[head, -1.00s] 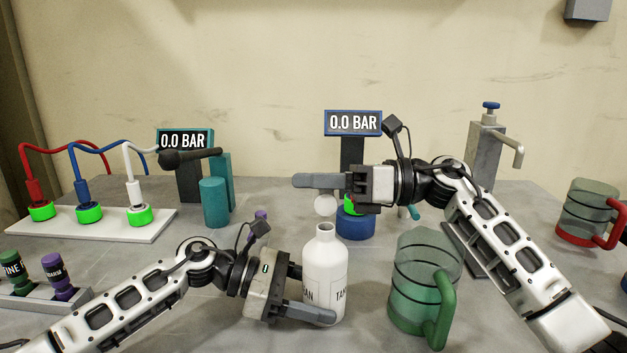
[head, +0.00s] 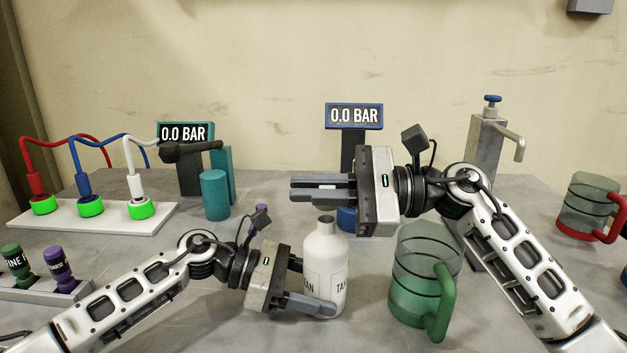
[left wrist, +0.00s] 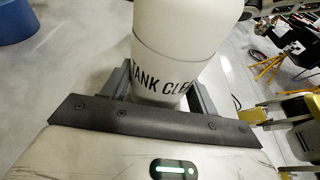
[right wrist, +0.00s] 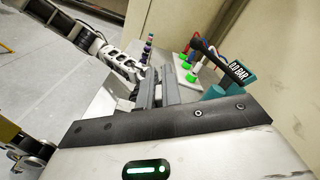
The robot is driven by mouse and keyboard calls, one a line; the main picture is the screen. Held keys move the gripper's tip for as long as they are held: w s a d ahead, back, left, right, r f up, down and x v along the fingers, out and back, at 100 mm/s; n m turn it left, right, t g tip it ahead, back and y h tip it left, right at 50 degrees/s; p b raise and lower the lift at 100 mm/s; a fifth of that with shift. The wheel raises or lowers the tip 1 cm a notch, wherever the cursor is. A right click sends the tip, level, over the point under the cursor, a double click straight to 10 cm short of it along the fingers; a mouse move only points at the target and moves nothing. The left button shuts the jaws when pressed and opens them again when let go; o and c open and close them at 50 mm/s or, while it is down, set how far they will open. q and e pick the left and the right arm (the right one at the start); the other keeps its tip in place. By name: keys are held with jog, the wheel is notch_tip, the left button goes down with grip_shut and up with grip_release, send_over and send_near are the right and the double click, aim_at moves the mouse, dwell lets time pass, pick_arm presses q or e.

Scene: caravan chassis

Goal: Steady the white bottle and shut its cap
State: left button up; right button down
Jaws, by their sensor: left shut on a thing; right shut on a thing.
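The white bottle (head: 325,252) stands upright on the grey table, with its neck uncovered and a dark opening on top. My left gripper (head: 318,290) is shut on the bottle's lower body. In the left wrist view, the bottle (left wrist: 185,45) stands between the fingers, its lettering facing the camera. My right gripper (head: 300,187) is level above the bottle's neck, apart from it. It is shut on a small white thing, apparently the cap (head: 328,187), mostly hidden by the fingers.
A green jug (head: 415,265) stands close right of the bottle. A blue gauge stand (head: 354,118) is behind my right gripper. A pump dispenser (head: 486,140) and a red-based jug (head: 585,205) are further right.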

jog(key=n, duration=0.1)
jog(key=s+f+n, duration=0.1)
jog(key=n, duration=0.1)
jog(key=shift+s, duration=0.15)
jog(key=shift+s+f+n, duration=0.2)
jog(key=shift+f+n, duration=0.1)
jog(key=shift+n, duration=0.6)
jog(key=shift+s+f+n, duration=0.15)
jog(key=shift+f+n, duration=0.15)
jog(key=shift+n, duration=0.6)
jog(key=c, duration=1.6)
grip_release()
jog(key=shift+o, duration=0.2)
notch_tip(320, 180, up, 10)
